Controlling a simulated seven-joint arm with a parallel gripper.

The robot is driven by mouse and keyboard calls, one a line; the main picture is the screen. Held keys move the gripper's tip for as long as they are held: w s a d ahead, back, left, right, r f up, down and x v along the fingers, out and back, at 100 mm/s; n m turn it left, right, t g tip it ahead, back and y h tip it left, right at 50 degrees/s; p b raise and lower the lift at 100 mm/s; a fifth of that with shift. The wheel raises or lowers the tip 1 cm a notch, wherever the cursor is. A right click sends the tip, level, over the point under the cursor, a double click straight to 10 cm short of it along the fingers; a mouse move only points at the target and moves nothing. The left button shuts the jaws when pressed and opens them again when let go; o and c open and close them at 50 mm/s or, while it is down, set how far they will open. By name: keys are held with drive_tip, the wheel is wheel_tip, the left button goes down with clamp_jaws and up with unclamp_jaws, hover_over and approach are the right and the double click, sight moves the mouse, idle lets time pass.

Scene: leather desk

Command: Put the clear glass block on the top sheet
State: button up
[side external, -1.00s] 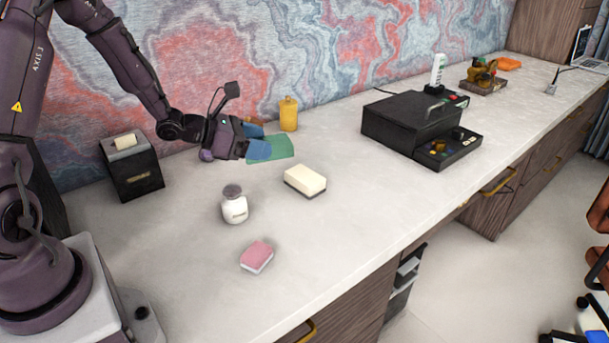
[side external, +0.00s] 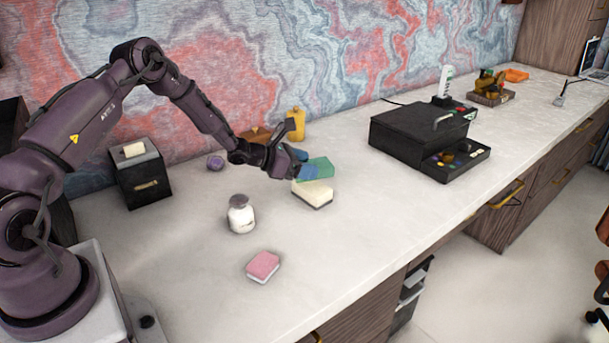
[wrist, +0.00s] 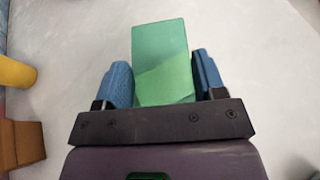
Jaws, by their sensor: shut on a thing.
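My gripper (side external: 303,170) has blue fingers and is shut on a flat green block (side external: 319,168). In the wrist view the green block (wrist: 160,50) sits between the two fingers and sticks out past their tips. Its lower part looks lighter than its upper part. In the side view it is just behind a cream block (side external: 312,194) with a dark underside; I cannot tell whether they touch. A pink block (side external: 263,266) lies nearer the front edge. I cannot make out a colourless glass block or a stack of sheets.
A white jar (side external: 241,214) stands left of the cream block. A yellow bottle (side external: 296,124), a brown block (side external: 255,135) and a purple round thing (side external: 215,162) are near the wall. The front middle is clear.

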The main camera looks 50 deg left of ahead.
drive_tip(key=shift+w+f, duration=0.1)
drive_tip(key=shift+f, duration=1.45)
drive_tip(key=shift+f, duration=0.1)
drive_tip(key=o, duration=1.2)
drive_tip(key=shift+f, duration=0.1)
